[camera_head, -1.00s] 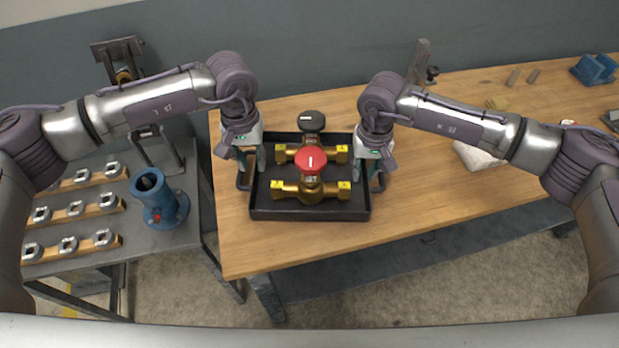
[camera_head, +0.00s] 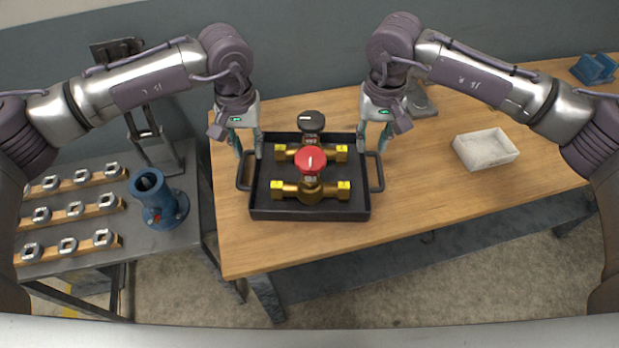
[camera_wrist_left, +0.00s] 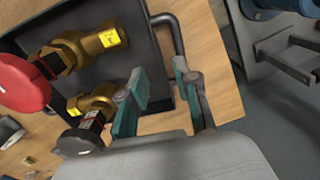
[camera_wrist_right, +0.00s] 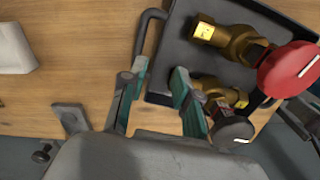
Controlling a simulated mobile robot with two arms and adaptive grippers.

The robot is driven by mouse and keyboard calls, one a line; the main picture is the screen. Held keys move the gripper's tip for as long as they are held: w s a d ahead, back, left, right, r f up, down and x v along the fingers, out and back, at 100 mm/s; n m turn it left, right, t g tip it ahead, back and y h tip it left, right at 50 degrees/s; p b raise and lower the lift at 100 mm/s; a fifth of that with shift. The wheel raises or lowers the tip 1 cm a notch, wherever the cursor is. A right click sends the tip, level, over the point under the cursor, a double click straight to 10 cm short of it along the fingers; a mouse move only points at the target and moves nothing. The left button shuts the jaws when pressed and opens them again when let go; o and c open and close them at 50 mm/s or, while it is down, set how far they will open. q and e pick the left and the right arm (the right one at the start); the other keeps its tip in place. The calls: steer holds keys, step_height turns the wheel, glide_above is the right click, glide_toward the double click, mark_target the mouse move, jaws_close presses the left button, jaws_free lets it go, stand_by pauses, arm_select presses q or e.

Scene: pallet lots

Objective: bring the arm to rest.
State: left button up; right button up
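My left gripper (camera_head: 246,150) is open and empty, above the left end of a black tray (camera_head: 310,213). The tray's left handle (camera_wrist_left: 168,32) shows ahead of its fingers (camera_wrist_left: 165,103) in the left wrist view. My right gripper (camera_head: 373,146) is open and empty, above the right end of the tray. The tray's right handle (camera_wrist_right: 143,38) shows just beyond its fingers (camera_wrist_right: 158,100) in the right wrist view. The tray sits on the wooden table and holds two brass valves, one with a red knob (camera_head: 311,160) and one with a black knob (camera_head: 311,121).
A white box (camera_head: 486,150) stands on the table to the right. A metal bracket (camera_head: 420,97) is behind my right gripper. A grey side table at left carries a blue flanged pipe (camera_head: 160,200) and wooden racks (camera_head: 70,215). The table's front right is clear.

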steer(key=shift+r, duration=0.9)
